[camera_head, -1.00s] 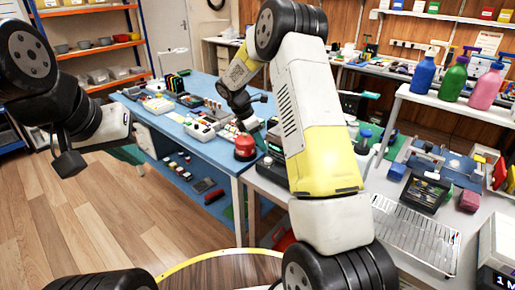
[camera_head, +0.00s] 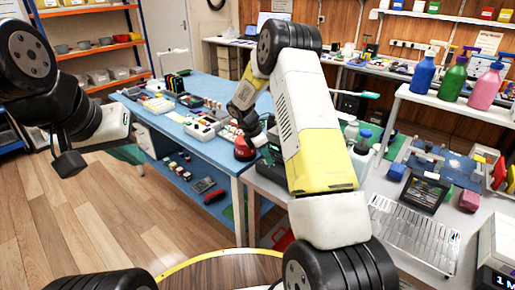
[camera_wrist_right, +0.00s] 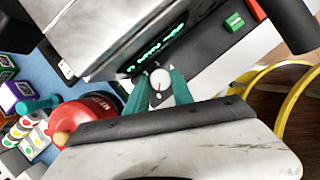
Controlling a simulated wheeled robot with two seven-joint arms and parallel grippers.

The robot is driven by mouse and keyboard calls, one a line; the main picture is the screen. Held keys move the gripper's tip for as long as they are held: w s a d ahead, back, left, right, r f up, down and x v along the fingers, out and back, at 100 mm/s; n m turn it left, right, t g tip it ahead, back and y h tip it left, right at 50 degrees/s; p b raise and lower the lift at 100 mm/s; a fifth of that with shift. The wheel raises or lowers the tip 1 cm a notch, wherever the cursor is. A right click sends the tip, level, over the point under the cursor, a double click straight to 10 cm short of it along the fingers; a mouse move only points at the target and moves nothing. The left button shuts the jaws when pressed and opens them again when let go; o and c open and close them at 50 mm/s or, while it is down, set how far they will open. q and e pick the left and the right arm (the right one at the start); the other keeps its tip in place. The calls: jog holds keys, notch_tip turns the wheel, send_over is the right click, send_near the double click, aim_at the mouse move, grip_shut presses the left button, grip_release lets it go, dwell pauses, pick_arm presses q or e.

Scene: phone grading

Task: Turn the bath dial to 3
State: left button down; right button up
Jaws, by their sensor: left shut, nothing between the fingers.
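The bath (camera_head: 268,168) is a dark box with a metal top, at the blue table's right end in the head view, partly behind my right arm. In the right wrist view its black front panel (camera_wrist_right: 205,52) carries a lit green display and a green button. Its small white dial (camera_wrist_right: 160,79) has a reddish mark near the lower edge; any numbers around it are unreadable. My right gripper (camera_wrist_right: 160,88) has its teal fingers apart, one on each side of the dial; contact is unclear. My left gripper (camera_head: 128,153) is shut and empty, over the floor at left.
A red round object (camera_head: 244,150) stands close to the bath and also shows in the right wrist view (camera_wrist_right: 85,115). Several small items lie on the blue table (camera_head: 225,166).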

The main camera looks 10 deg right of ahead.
grip_shut()
jog(key=m+g, duration=0.1)
jog(key=m, duration=0.3)
jog(key=shift+w+m+g, duration=0.2)
jog(key=shift+m+g, duration=0.1)
jog(key=shift+g, duration=0.1)
jog(key=shift+o, duration=2.3)
grip_release()
jog(key=s+v, duration=0.1)
jog(key=v, duration=0.6)
jog(key=shift+w+r, duration=0.45)
jog(key=shift+w, duration=0.1)
jog(key=shift+o, duration=0.2)
jog(key=shift+a, duration=0.1)
